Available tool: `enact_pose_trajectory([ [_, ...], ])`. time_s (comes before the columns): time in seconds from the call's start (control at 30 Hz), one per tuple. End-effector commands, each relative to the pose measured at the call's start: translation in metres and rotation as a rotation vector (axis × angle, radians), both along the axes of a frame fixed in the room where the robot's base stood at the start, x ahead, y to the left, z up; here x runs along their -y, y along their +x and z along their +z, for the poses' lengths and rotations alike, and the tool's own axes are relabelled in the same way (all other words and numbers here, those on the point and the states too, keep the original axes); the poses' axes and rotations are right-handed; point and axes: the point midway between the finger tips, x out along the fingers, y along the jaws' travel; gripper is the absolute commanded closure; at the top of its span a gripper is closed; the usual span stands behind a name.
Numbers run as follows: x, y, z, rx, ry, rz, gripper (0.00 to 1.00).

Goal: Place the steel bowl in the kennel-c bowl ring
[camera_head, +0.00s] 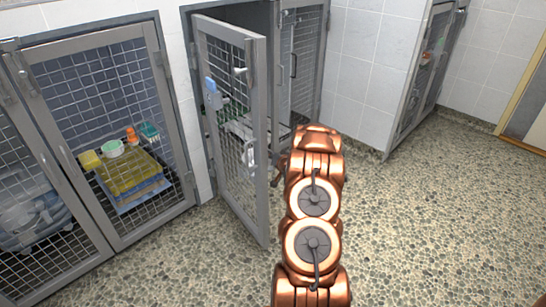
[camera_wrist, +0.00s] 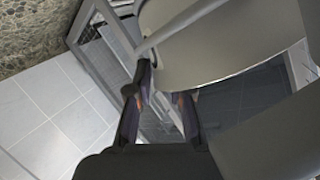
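A large, smooth grey metal surface with a curved edge fills the right of the wrist view; it looks like the steel bowl (camera_wrist: 240,45), seen very close. My gripper (camera_wrist: 164,82) is in the middle of the wrist view. Its two dark fingers stand apart with a gap between them, and their tips are at the bowl's near edge; contact is unclear. In the head view my copper arm hides most of the gripper and I cannot make out the bowl. A kennel door (camera_head: 262,140) stands open left of my arm. I cannot make out the bowl ring clearly.
At left, a closed kennel (camera_head: 165,85) holds folded yellow and blue towels (camera_head: 130,172) and small containers. Another barred kennel front (camera_head: 425,70) stands at the right. The speckled floor (camera_head: 440,220) is clear to the right of my arm.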

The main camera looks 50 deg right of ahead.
Motion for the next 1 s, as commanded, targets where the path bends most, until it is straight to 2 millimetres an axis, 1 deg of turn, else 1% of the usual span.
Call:
enact_pose_trajectory([
  [0.03,0.0,0.0,0.0,0.0,0.0,0.0,0.72],
  [0.07,0.0,0.0,0.0,-0.001,0.001,0.0,0.69],
  [0.37,0.0,0.0,0.0,-0.001,0.001,0.0,0.68],
  [0.47,-0.001,-0.003,0.001,-0.002,0.002,0.0,0.68],
  [0.67,-0.007,-0.021,0.01,-0.003,0.003,-0.003,0.68],
  [1.0,-0.028,-0.064,0.026,-0.004,0.004,-0.002,0.68],
])
